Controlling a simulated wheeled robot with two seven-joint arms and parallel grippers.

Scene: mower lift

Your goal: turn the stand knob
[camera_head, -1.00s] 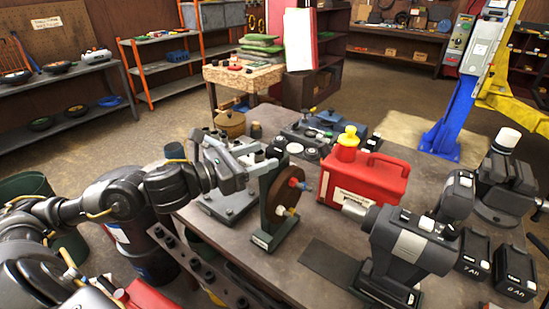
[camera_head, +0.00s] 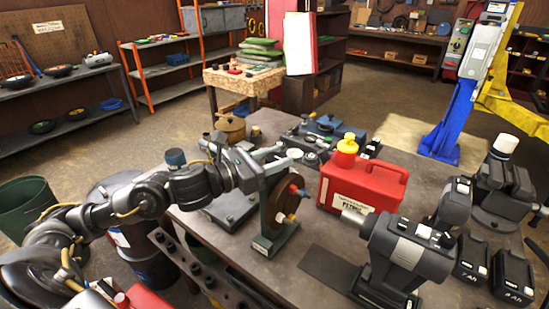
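The stand (camera_head: 267,244) is a dark green upright frame on the bench, holding a round brown disc (camera_head: 276,208). A blue-tipped knob with a red collar (camera_head: 297,191) sticks out from the disc's upper right. A yellow and white knob (camera_head: 285,218) sticks out lower down. My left gripper (camera_head: 284,155) is at the top of the stand, behind and above the disc. Its pale fingers look spread apart, with nothing visible between them. The stand partly hides them, and I cannot tell if they touch it.
A red petrol can (camera_head: 362,187) with a yellow cap stands close to the right of the stand. A grey and black power tool (camera_head: 409,252) and batteries (camera_head: 513,275) fill the front right. A metal plate fixture (camera_head: 232,207) lies behind the stand.

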